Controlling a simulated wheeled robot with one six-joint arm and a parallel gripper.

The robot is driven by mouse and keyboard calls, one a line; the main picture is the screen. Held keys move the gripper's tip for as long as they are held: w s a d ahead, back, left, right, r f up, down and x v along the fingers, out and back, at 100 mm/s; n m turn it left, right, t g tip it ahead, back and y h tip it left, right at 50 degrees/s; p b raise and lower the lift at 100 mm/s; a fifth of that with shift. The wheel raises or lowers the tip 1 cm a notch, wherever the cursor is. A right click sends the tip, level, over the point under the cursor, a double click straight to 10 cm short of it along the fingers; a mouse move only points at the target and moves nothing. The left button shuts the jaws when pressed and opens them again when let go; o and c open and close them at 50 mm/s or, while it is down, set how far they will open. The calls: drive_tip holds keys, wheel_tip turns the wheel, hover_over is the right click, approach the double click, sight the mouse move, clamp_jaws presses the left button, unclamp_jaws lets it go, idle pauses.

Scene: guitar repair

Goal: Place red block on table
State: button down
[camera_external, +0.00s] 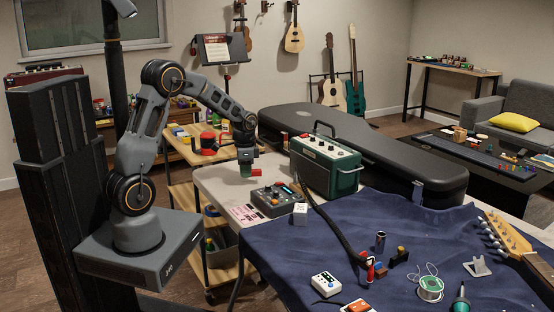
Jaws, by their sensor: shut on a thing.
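My gripper (247,164) is low over the left part of the light table (214,182), left of the green amplifier. A small red block (256,171) shows at its fingertips, beside a dark green part. My gripper is shut on the red block. The fingers are small in this view, and I cannot tell whether the block touches the table.
A grey pedal box (277,198), a white cube (300,213) and a green amplifier (325,166) stand right of my gripper. A black guitar case (400,150) lies behind. A blue cloth (290,250) in front bears small blocks, a solder spool (430,288) and a guitar neck.

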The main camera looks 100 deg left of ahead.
sight(246, 185)
drive_tip(key=shift+f, duration=1.6)
drive_tip(key=shift+f, duration=0.1)
drive_tip(key=shift+f+b, duration=0.15)
drive_tip(key=shift+b, duration=0.2)
drive_tip(key=c, duration=1)
unclamp_jaws()
